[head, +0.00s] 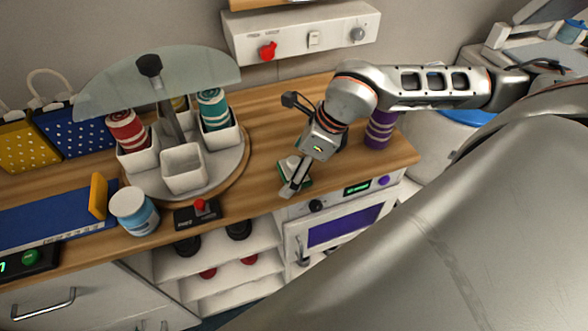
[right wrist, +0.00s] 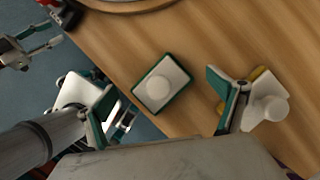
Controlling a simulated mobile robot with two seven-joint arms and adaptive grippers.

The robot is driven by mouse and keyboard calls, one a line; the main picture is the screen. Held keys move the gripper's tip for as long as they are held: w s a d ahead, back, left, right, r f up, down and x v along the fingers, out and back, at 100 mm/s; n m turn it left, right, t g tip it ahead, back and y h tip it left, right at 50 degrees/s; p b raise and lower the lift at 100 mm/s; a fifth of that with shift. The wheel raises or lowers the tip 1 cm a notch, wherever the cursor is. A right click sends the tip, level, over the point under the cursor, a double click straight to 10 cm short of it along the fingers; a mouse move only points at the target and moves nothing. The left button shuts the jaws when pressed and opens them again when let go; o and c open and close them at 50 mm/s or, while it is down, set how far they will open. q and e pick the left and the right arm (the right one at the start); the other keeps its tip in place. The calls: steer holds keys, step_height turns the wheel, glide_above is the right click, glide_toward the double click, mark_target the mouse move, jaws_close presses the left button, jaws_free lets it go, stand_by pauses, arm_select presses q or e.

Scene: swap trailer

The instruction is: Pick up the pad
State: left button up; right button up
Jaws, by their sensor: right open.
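The pad, which I take to be the small green-edged block with a white top and a round white disc on it (right wrist: 161,83), lies flat on the wooden counter. In the head view the pad (head: 298,172) is partly hidden by my right gripper. My right gripper (head: 290,146) is open above it. I see no contact. My left gripper does not show in the head view.
A carousel (head: 226,180) with cups and a glass shield stands left of the pad. A red-button box (head: 197,213) and a blue-white jar (head: 134,211) sit at the front edge. A purple cylinder (head: 380,130) stands right, behind my arm. The wooden counter (head: 262,105) is clear behind the gripper.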

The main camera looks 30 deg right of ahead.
mark_target(294, 159)
steer(key=c, duration=1.1)
steer(key=shift+c, duration=0.2)
step_height(294, 159, up, 20)
steer(key=shift+o, duration=0.6)
